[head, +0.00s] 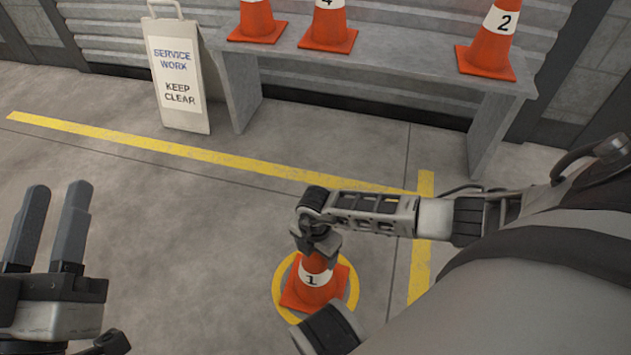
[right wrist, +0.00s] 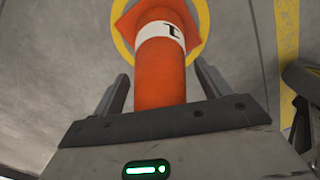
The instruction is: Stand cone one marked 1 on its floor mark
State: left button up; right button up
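The orange cone marked 1 (head: 313,281) stands upright on the floor inside the yellow ring mark (head: 280,302). Its square base covers the middle of the ring, and one corner reaches the ring's right side. My right gripper (head: 316,238) is at the cone's top. In the right wrist view, the cone (right wrist: 160,75) is between the fingers of my right gripper (right wrist: 163,82), with a gap showing on both sides, so it is open. The ring (right wrist: 203,18) shows around the base there. My left gripper (head: 58,188) is open and empty at the left edge.
A grey bench (head: 390,55) at the back holds cones, including the cone marked 4 (head: 328,27) and the cone marked 2 (head: 490,45). A service sign (head: 180,115) stands left of it. Yellow floor lines (head: 180,148) border the area. The floor at left is clear.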

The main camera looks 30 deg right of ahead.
notch_tip(320, 180, up, 7)
jog(key=p, duration=0.4)
jog(key=shift+f, duration=0.2)
notch_tip(320, 180, up, 4)
jog(key=shift+r+p, duration=0.2)
jog(key=shift+p, duration=1.05)
pick_arm(q)
notch_tip(320, 180, down, 7)
jog(key=s+n+g+y, duration=0.2)
jog(key=g+y, duration=0.1)
jog(key=g, duration=0.1)
jog(key=shift+s+r+n+g, duration=0.15)
jog(key=shift+s+n+g, duration=0.05)
jog(key=shift+n+g, duration=0.1)
pick_arm(e)
jog(key=shift+r, duration=0.65)
